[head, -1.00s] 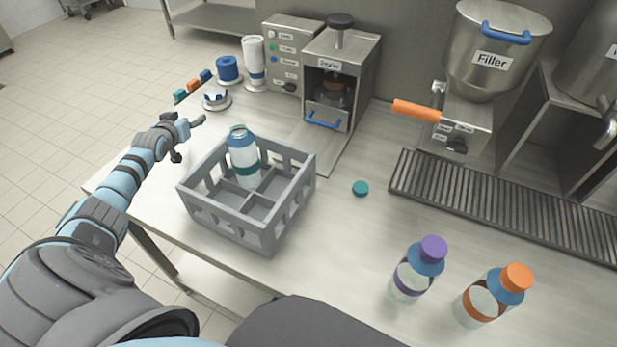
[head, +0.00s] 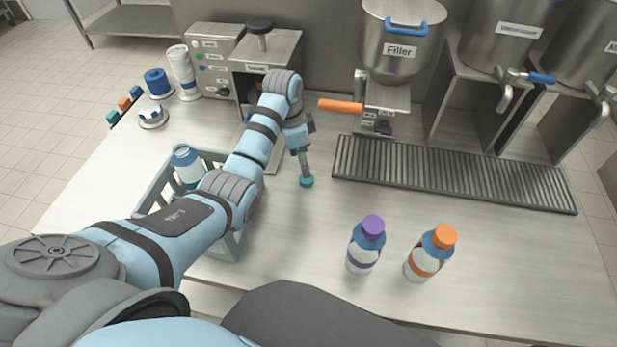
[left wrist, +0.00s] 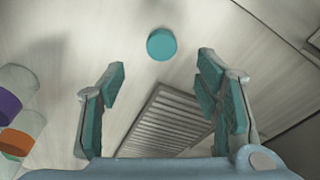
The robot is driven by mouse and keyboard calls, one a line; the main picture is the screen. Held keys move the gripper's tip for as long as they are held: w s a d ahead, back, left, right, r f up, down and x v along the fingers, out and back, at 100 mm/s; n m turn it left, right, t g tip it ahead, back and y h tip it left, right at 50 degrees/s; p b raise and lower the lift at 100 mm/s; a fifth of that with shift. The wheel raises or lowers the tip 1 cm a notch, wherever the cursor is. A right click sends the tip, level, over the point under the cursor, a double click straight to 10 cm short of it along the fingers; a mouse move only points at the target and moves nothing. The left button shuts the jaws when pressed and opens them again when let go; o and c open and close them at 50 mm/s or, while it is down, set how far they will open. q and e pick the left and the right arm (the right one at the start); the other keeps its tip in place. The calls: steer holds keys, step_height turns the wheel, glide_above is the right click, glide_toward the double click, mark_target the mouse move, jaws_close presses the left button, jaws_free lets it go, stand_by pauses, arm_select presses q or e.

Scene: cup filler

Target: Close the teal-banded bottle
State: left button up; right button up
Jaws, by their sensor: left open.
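The teal-banded bottle (head: 187,168) stands upright without a cap in a grey crate (head: 152,194). My left arm hides its lower part and much of the crate. A teal cap (head: 307,182) lies on the counter between the crate and the drain grate. My left gripper (head: 303,165) points down at this cap. In the left wrist view, the gripper (left wrist: 160,68) is open with nothing between its fingers. The cap (left wrist: 161,44) lies just beyond the fingertips, roughly centred between them. My right gripper is out of view.
A purple-capped bottle (head: 366,246) and an orange-capped bottle (head: 430,255) stand at the front right. The counter around the cap is clear.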

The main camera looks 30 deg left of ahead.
mark_target(307, 180)
arm_select(q)
step_height(307, 180, down, 2)
steer(key=shift+w+f, duration=0.1)
steer(key=shift+d, duration=0.1)
steer(key=f, duration=0.1)
steer(key=f+b, duration=0.1)
steer(key=f, duration=0.3)
steer(key=shift+w+d+f+b, duration=0.15)
steer(key=shift+w+f+b, duration=0.05)
steer(key=shift+w+b, duration=0.1)
steer(key=c, duration=0.8)
